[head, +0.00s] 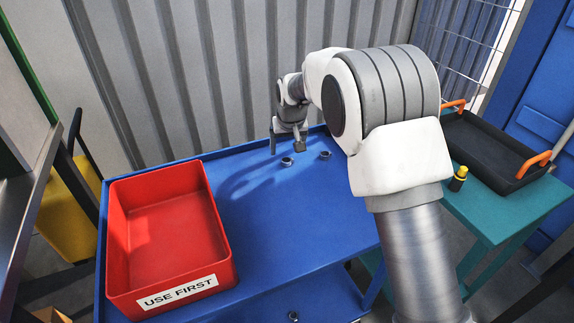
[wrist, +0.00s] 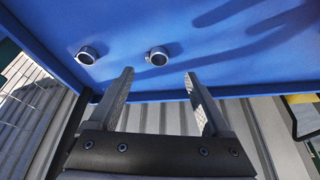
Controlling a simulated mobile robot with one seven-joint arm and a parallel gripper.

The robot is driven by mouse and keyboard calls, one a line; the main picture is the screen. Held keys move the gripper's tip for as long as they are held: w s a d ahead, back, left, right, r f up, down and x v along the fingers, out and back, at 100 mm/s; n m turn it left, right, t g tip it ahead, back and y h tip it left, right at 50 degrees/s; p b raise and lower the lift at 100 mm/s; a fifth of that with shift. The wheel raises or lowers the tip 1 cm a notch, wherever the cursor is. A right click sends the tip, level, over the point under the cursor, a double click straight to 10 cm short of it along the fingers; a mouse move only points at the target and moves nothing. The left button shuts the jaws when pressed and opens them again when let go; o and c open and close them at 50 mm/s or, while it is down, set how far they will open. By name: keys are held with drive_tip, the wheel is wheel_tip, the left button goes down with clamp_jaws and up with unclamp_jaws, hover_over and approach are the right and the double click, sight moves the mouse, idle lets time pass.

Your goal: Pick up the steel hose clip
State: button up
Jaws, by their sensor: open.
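Two small steel ring-shaped hose clips lie on the blue cart top (head: 290,215) near its back edge. One clip (head: 287,161) is just below my gripper (head: 286,148) in the head view; it also shows in the wrist view (wrist: 157,56). The other clip (head: 325,155) lies to its right, and in the wrist view it shows on the left (wrist: 87,56). My gripper is open and empty. In the wrist view its fingertips (wrist: 159,76) are apart, with the first clip beyond the gap between them and not touching.
A red bin (head: 222,255) labelled "USE FIRST" stands on the cart's left. A similar small ring (head: 293,316) lies on the lower shelf. A teal table (head: 500,210) at right holds a black tray (head: 470,145) and a small yellow-black bottle (head: 458,178). A corrugated wall stands behind.

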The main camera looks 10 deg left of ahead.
sight(288, 159)
drive_tip(key=shift+d+b+x, duration=0.15)
drive_tip(key=shift+b+x, duration=0.4)
drive_tip(key=shift+x, duration=0.8)
drive_tip(key=shift+d+b+x, duration=0.15)
drive_tip(key=shift+b+x, duration=0.35)
drive_tip(key=shift+x, duration=0.9)
drive_tip(key=shift+w, duration=0.1)
drive_tip(key=shift+c, duration=0.4)
clamp_jaws()
drive_tip(key=shift+r, duration=0.2)
